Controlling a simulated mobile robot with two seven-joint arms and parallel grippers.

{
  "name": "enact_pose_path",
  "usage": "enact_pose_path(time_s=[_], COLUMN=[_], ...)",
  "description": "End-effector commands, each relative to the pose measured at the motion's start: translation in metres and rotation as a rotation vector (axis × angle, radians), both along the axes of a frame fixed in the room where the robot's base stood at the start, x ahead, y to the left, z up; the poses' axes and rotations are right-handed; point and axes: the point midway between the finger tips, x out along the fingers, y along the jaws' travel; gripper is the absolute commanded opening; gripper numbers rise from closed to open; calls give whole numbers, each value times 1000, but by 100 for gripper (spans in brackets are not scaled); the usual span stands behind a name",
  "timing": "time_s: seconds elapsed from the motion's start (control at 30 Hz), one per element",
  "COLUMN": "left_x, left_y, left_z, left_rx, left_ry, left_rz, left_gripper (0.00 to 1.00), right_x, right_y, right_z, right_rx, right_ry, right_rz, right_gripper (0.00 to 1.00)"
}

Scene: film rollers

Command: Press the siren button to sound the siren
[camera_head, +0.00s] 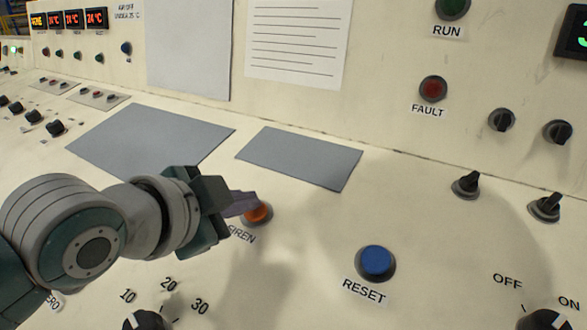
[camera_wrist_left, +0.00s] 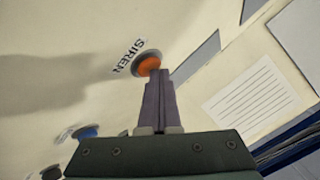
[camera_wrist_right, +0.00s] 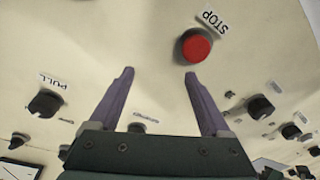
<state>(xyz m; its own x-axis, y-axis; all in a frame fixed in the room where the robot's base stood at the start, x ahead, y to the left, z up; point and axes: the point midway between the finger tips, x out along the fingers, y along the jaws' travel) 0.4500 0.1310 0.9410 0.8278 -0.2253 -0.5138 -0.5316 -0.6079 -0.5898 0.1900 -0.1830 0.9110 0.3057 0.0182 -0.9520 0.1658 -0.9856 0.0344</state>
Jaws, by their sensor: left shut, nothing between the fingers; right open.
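The orange siren button (camera_head: 258,213) sits on the sloped cream panel, with its SIREN label (camera_head: 242,233) partly covered by my left gripper. My left gripper (camera_head: 250,203) is shut and empty, and its fingertips overlap the button in the head view. In the left wrist view the shut purple fingers (camera_wrist_left: 158,75) point at the orange button (camera_wrist_left: 148,65), with the tips at its lower edge. I cannot tell whether they touch it. My right gripper (camera_wrist_right: 160,72) is open and empty in the right wrist view, and is not in the head view.
A blue RESET button (camera_head: 376,262) is right of the siren button. A dial (camera_head: 146,320) is below it, and black knobs (camera_head: 467,185) are at the right. A red STOP button (camera_wrist_right: 194,47) is just beyond my right fingers. Grey plates (camera_head: 300,157) lie on the panel behind.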

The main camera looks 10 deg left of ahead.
Motion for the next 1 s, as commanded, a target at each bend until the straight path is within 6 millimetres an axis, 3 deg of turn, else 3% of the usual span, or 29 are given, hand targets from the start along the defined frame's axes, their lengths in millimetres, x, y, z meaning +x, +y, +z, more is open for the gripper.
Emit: enact_pose_path(time_s=[0.33, 0.7, 1.0], left_x=[-1, -4, -4], left_y=[1, 2, 2], left_z=[1, 17, 16], left_rx=[2, 2, 2], left_ry=[3, 3, 2], left_rz=[0, 0, 0], left_gripper=[0, 0, 0], right_x=[0, 0, 0], right_y=[0, 0, 0], right_z=[2, 23, 23], right_rx=[0, 0, 0], right_ry=[0, 0, 0], right_rz=[0, 0, 0], right_gripper=[81, 81, 81])
